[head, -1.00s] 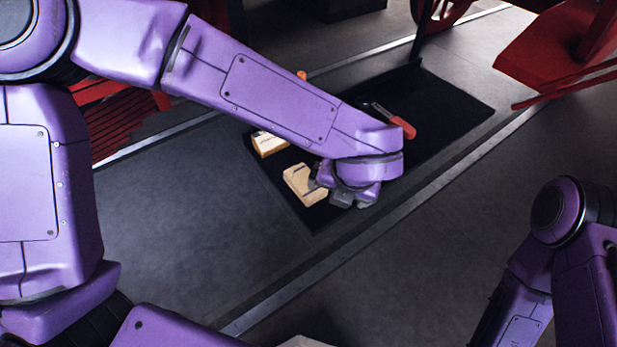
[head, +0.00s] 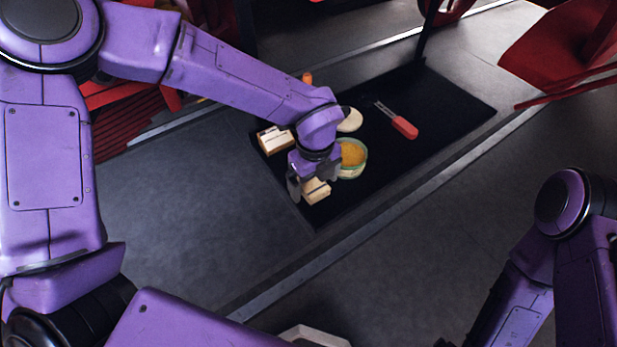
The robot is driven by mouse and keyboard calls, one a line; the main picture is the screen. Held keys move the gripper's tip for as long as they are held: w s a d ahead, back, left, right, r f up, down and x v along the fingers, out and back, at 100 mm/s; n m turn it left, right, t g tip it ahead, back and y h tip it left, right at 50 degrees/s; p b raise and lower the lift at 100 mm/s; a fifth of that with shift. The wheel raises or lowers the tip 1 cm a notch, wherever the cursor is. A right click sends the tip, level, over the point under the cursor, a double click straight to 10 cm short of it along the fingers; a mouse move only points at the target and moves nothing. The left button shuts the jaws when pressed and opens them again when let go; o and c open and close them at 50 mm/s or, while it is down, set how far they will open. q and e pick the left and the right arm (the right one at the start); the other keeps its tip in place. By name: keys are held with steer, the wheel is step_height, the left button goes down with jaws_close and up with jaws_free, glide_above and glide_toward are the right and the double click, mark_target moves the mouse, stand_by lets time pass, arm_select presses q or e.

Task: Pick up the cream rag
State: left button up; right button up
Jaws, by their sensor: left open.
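A cream, folded block-like piece (head: 317,193), which looks like the cream rag, lies near the front left edge of the black mat (head: 445,100). My left gripper (head: 314,183) points down over it with its fingers apart, one at the left and one at the right. The gripper hides the far part of the piece. I cannot tell whether the fingers touch it. A rounder cream thing (head: 350,120) lies farther back, partly behind my left wrist. My right gripper is out of the picture; only the right arm shows.
Close to my left gripper stand a round tin with yellow-orange contents (head: 353,155) and a cream-and-brown block (head: 274,140). A red-handled tool (head: 403,126) lies farther right. An orange tip (head: 307,78) shows behind my arm. A pale rim (head: 315,337) shows at the bottom.

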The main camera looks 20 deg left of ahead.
arm_select(q)
steer(key=c, duration=1.1)
steer(key=shift+c, duration=0.2)
